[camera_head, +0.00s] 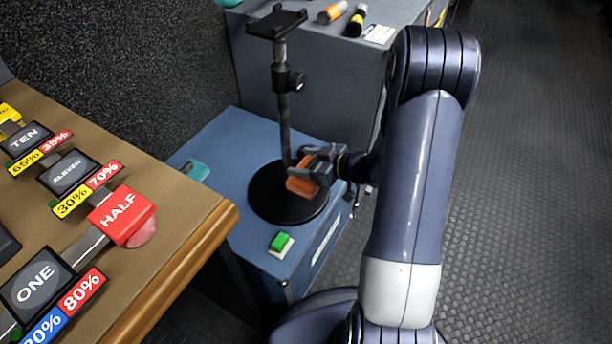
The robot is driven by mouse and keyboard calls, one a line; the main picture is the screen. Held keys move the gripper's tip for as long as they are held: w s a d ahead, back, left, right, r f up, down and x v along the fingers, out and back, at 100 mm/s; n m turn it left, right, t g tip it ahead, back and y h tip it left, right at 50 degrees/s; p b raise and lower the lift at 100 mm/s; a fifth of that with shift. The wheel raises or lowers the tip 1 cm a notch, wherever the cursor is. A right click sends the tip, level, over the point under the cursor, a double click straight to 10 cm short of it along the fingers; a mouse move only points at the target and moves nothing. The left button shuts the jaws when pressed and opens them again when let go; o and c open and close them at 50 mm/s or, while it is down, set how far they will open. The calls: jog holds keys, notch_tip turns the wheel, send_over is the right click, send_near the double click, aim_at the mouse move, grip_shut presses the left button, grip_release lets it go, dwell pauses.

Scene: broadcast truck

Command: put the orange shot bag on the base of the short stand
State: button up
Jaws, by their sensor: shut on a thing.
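The short stand (284,110) has a round black base (268,200), an upright pole with a clamp knob, and a small flat black plate on top. It stands upright on a blue case. The orange shot bag (301,184) is between the fingers of my gripper (309,170), which is shut on it. The bag is over the right part of the black base, close to the pole. I cannot tell whether its underside touches the base. My gripper hides part of the bag, and the bag hides part of the base.
The blue case (225,142) also bears a green block (280,242) at its front and a teal object (196,171) at its left. A brown desk (190,225) with labelled blocks is at left. A grey cabinet (335,85) stands behind. Dark floor is open at right.

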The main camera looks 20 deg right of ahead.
aim_at(306, 182)
notch_tip(306, 182, down, 8)
jog(key=b, duration=0.3)
jog(key=shift+f, duration=0.15)
jog(key=shift+b, duration=0.3)
jog(key=o, duration=1.8)
jog(key=shift+f, duration=0.15)
jog(key=shift+c, duration=0.2)
jog(key=shift+d+r, duration=0.1)
jog(key=shift+r, duration=0.1)
jog(key=p+v, duration=0.4)
jog(key=v, duration=0.8)
